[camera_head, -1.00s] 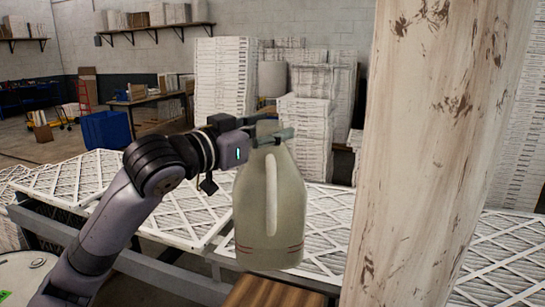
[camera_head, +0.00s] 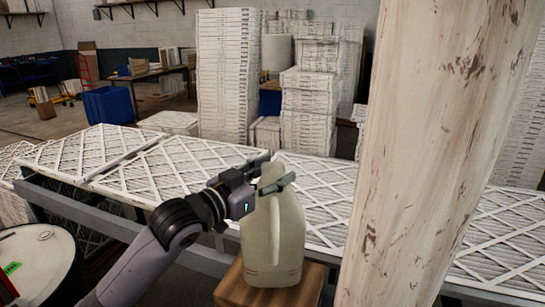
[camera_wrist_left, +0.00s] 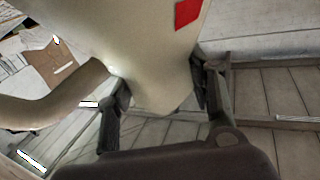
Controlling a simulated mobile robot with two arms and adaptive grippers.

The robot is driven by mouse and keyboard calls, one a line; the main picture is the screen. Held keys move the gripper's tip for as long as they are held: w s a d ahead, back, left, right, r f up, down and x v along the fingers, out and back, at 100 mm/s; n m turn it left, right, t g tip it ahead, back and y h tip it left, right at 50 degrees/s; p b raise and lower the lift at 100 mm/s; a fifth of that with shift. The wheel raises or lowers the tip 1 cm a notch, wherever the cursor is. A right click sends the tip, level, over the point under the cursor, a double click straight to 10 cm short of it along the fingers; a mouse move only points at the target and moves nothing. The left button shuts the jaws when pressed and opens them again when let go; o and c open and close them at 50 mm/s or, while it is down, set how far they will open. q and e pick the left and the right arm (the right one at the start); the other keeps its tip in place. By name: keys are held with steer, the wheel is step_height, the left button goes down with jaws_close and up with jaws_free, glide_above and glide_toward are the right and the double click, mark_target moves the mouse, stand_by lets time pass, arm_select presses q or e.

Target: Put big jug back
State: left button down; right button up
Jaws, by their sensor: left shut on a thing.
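The big jug (camera_head: 272,245) is pale greenish-beige with a side handle and thin red lines near its base. It is upright, with its bottom at the top of a brown wooden block (camera_head: 240,290); I cannot tell whether it bears its weight there. My left gripper (camera_head: 274,178) is shut on the jug's upper part, near the neck. In the left wrist view the jug (camera_wrist_left: 150,45) fills the upper middle, between the two dark fingers (camera_wrist_left: 158,95), with its handle to the left. My right gripper is not in view.
A thick, worn pale post (camera_head: 425,150) stands just right of the jug. White lattice-faced filters (camera_head: 180,165) lie on a grey-framed rack behind it. A round white drum lid (camera_head: 35,265) is at the lower left. Filter stacks (camera_head: 228,75) rise behind.

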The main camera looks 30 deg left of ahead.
arm_select(q)
steer(key=shift+f, duration=1.75)
steer(key=c, duration=1.2)
jaws_free()
steer(key=shift+f, duration=0.25)
steer(key=o, duration=0.5)
steer(key=shift+s+d, duration=0.1)
